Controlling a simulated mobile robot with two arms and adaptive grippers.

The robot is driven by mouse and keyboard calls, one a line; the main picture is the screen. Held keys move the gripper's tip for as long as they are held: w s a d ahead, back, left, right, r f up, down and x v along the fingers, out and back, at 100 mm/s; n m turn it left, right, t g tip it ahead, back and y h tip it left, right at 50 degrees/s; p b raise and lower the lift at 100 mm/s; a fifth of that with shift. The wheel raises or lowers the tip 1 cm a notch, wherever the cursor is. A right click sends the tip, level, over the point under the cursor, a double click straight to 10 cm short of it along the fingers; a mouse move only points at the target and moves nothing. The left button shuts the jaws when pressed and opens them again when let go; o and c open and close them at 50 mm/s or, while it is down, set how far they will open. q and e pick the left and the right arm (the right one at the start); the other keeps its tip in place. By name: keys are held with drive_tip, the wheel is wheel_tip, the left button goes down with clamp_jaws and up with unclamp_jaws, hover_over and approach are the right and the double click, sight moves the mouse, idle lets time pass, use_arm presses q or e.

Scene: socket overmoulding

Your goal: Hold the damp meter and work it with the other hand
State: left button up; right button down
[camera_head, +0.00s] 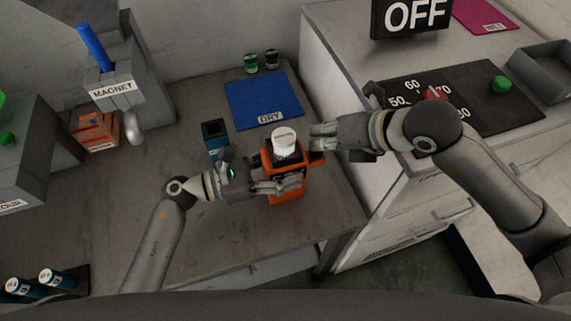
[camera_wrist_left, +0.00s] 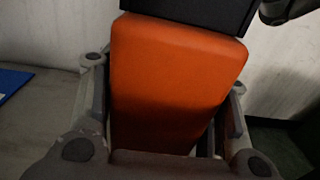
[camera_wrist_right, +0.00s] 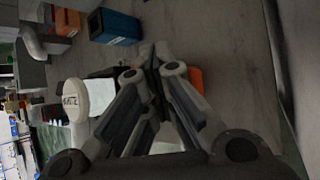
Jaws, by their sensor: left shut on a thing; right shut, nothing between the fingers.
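The damp meter (camera_head: 284,192) is an orange block with a dark upper part and a white round cap on top. My left gripper (camera_head: 283,186) is shut on its orange body, which fills the middle of the left wrist view (camera_wrist_left: 170,80) between the fingers. The meter looks upright; whether it touches the table is hard to tell. My right gripper (camera_head: 316,141) is shut and empty, beside the meter's upper right side. In the right wrist view its closed fingertips (camera_wrist_right: 153,62) lie near a piece of orange (camera_wrist_right: 196,78) and the white cap (camera_wrist_right: 76,93). Contact cannot be told.
A blue DRY mat (camera_head: 263,100) lies behind the meter, with two small jars (camera_head: 261,62) beyond it. A blue and dark box (camera_head: 215,136) stands left of the meter. The MAGNET stand (camera_head: 112,95) is farther left. A raised cabinet with a dark dial panel (camera_head: 470,110) stands at right.

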use_arm(q)
drive_tip(key=shift+s, duration=0.1)
use_arm(e)
drive_tip(key=shift+s+d+f, duration=0.1)
drive_tip(key=shift+f, duration=0.35)
drive_tip(key=shift+r, duration=3.45)
use_arm(q)
drive_tip(key=o, duration=1.2)
